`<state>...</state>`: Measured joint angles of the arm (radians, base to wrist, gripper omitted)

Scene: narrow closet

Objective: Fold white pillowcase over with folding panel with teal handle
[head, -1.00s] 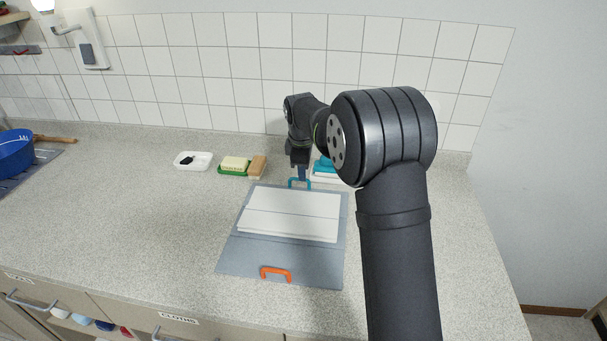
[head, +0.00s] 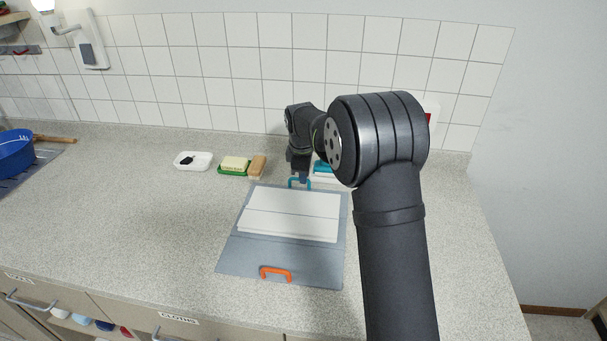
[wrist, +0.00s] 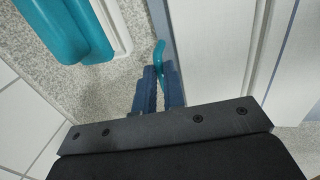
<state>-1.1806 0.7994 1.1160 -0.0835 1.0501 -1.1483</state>
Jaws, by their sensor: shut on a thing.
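The white pillowcase (head: 290,215) lies flat on the grey folding board (head: 285,258) on the counter, with a crease line across it. It also shows in the wrist view (wrist: 210,45). The teal handle (head: 292,184) stands at the board's far edge; in the wrist view the teal handle (wrist: 159,50) runs between my blue fingers. My gripper (head: 302,178) is at the far edge of the board, and in the wrist view my gripper (wrist: 158,85) is shut on the teal handle. The far panel lies flat. An orange handle (head: 275,272) is at the board's near edge.
A teal object on a white base (head: 322,170) stands close behind the board, right of my gripper. A soap dish (head: 234,166), a brush (head: 257,166) and a white tray (head: 193,161) sit to the left. The tiled wall (head: 220,70) rises behind.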

